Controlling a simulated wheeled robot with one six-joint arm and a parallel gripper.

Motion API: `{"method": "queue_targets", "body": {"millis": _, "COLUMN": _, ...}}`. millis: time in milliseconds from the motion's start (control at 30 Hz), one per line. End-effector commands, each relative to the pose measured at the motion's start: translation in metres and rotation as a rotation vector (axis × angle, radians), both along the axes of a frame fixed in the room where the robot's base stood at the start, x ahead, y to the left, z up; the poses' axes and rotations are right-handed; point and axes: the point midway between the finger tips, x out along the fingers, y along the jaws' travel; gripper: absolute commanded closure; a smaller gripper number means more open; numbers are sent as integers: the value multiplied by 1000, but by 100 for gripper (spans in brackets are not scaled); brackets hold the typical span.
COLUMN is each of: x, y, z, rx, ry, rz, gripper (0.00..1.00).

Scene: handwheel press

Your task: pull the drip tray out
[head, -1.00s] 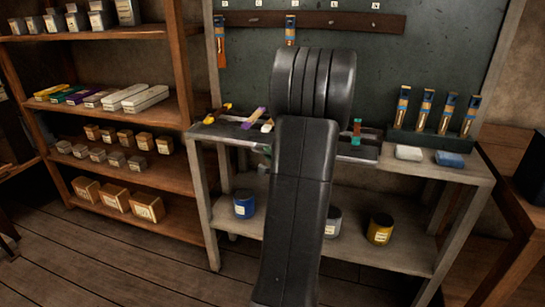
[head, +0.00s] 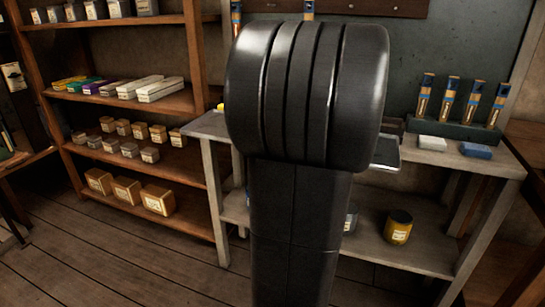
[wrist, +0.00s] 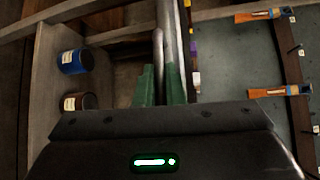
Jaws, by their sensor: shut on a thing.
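In the wrist view, my gripper (wrist: 161,72) has its green fingers shut on a thin metal handle (wrist: 158,48). A long grey metal edge, apparently the drip tray (wrist: 172,32), runs alongside the handle. In the head view, a small part of a grey tray (head: 386,153) shows at the bench top, just right of my arm. My arm hides the rest of the tray, the press and my gripper there. I cannot tell how far out the tray stands.
The grey bench (head: 450,160) carries a rack of blue-banded tools (head: 450,105), a white block (head: 432,143) and a blue block (head: 476,150). A yellow tin (head: 397,227) stands on its lower shelf. A wooden shelf unit (head: 190,100) stands left. Floor in front is open.

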Motion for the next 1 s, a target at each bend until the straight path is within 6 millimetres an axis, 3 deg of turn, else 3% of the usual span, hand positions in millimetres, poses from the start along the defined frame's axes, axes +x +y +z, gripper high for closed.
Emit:
{"method": "queue_targets", "body": {"millis": 167, "x": 0, "y": 0, "z": 0, "rx": -1, "ry": 1, "rz": -1, "gripper": 100}}
{"method": "queue_targets", "body": {"millis": 200, "x": 0, "y": 0, "z": 0, "rx": -1, "ry": 1, "rz": -1, "gripper": 87}}
{"method": "queue_targets", "body": {"millis": 300, "x": 0, "y": 0, "z": 0, "rx": -1, "ry": 1, "rz": -1, "gripper": 70}}
{"method": "queue_targets", "body": {"millis": 667, "x": -4, "y": -3, "z": 1, "rx": -1, "ry": -1, "rz": -2, "gripper": 70}}
{"method": "queue_targets", "body": {"millis": 1000, "x": -57, "y": -32, "z": 11, "rx": -1, "ry": -2, "rz": -6, "gripper": 70}}
